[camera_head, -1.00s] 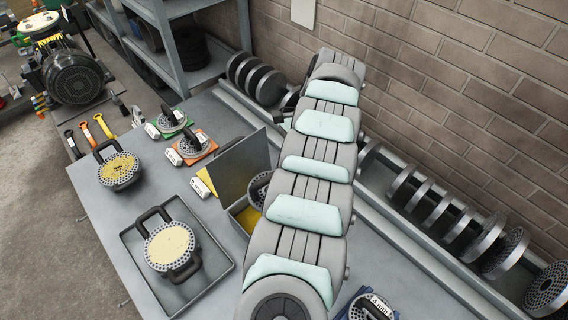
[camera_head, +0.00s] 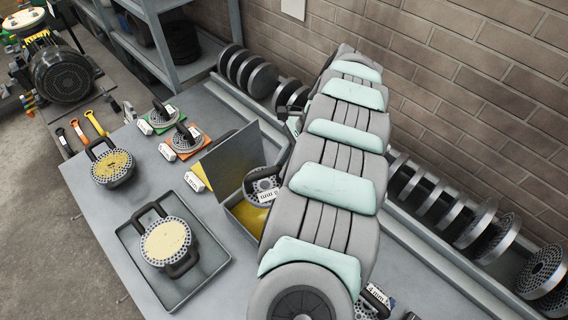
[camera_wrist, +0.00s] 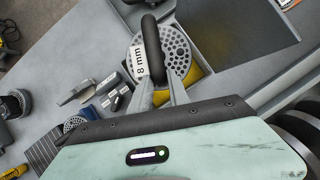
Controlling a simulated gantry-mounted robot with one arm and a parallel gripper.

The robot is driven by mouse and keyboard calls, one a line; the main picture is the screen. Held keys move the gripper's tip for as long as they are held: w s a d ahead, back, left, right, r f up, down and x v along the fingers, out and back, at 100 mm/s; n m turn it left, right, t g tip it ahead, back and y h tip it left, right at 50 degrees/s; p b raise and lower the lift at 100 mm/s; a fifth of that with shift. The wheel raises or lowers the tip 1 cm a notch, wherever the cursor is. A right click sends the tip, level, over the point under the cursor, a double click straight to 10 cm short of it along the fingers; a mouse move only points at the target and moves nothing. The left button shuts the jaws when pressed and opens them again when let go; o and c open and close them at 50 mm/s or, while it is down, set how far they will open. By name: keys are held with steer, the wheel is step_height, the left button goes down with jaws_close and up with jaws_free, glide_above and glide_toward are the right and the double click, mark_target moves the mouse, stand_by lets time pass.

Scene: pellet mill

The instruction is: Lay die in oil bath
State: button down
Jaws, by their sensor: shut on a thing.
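A perforated metal die (camera_wrist: 178,50) with a dark loop handle and a white "8 mm" label hangs in my gripper (camera_wrist: 161,92). The jaws are shut on the handle. The die also shows in the head view (camera_head: 262,186), partly behind my arm, which hides the gripper there. The oil bath is an open box (camera_head: 233,222) with yellow oil (camera_head: 248,217) and a grey lid (camera_head: 226,165) standing up on its far left side. The die is over the box's far right part; its gap to the oil cannot be told. The lid also shows in the wrist view (camera_wrist: 240,32).
Left of the bath, a tray (camera_head: 206,285) holds a yellow-faced die (camera_head: 166,241). Another yellow-faced die (camera_head: 112,166) stands farther left. Dies sit on a green mat (camera_head: 145,127) and an orange mat (camera_head: 203,143). A rack of metal rings (camera_head: 475,222) runs along the brick wall.

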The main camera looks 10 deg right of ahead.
steer(key=shift+a+r, duration=0.1)
steer(key=shift+a, duration=0.05)
steer(key=shift+f+b, duration=2.1)
steer(key=shift+f, duration=2.4)
steer(key=shift+f, duration=0.15)
steer(key=shift+w+f+b, duration=0.1)
steer(key=shift+f+b, duration=0.2)
steer(key=shift+b, duration=0.1)
steer(key=shift+f, duration=0.15)
steer(key=shift+f+b, duration=0.4)
steer(key=shift+f, duration=0.15)
steer(key=shift+f, duration=0.15)
steer(key=shift+f+b, duration=1)
steer(key=shift+f, duration=0.35)
